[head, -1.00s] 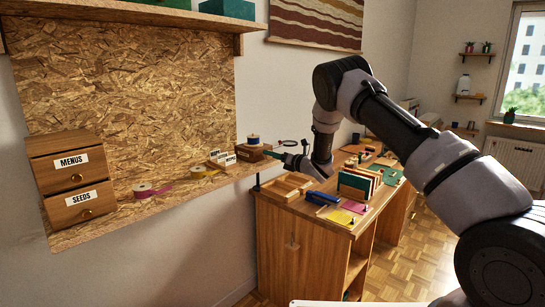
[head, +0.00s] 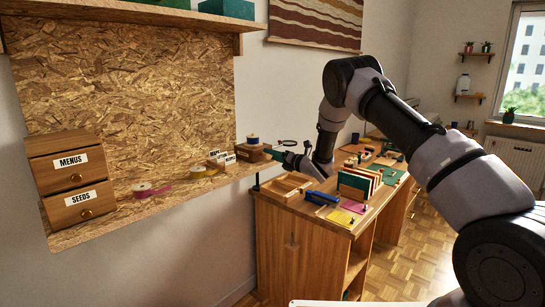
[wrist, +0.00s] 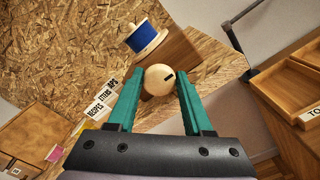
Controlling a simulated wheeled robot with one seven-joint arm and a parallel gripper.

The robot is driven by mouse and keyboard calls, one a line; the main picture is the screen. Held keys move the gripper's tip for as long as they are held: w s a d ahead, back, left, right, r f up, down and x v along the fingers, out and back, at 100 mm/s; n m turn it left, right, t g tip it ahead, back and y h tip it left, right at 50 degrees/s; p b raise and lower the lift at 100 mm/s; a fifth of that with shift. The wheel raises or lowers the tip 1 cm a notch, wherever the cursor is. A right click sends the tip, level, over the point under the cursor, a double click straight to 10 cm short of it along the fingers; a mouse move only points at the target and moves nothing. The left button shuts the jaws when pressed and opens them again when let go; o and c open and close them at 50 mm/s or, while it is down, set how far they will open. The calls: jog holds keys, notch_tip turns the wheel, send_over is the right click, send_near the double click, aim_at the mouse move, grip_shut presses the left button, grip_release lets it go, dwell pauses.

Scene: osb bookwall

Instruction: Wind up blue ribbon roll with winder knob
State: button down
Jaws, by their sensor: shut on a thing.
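The blue ribbon roll (wrist: 145,37) sits on a pale spool on top of a brown wooden winder box (wrist: 190,48) in the wrist view. In the head view the roll (head: 252,139) and box (head: 250,153) are at the right end of the wall shelf. In the head view my gripper (head: 272,152) is beside the box; the knob is hard to make out there.
Small label cards (wrist: 104,97) stand left of the box on the shelf. Pink ribbon (head: 142,190) and yellow ribbon (head: 198,172) rolls lie farther left, by a drawer unit (head: 72,178). A desk (head: 300,225) with wooden trays and card holders is below right.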

jog(key=shift+c, duration=1.5)
grip_release()
jog(key=shift+f, duration=0.1)
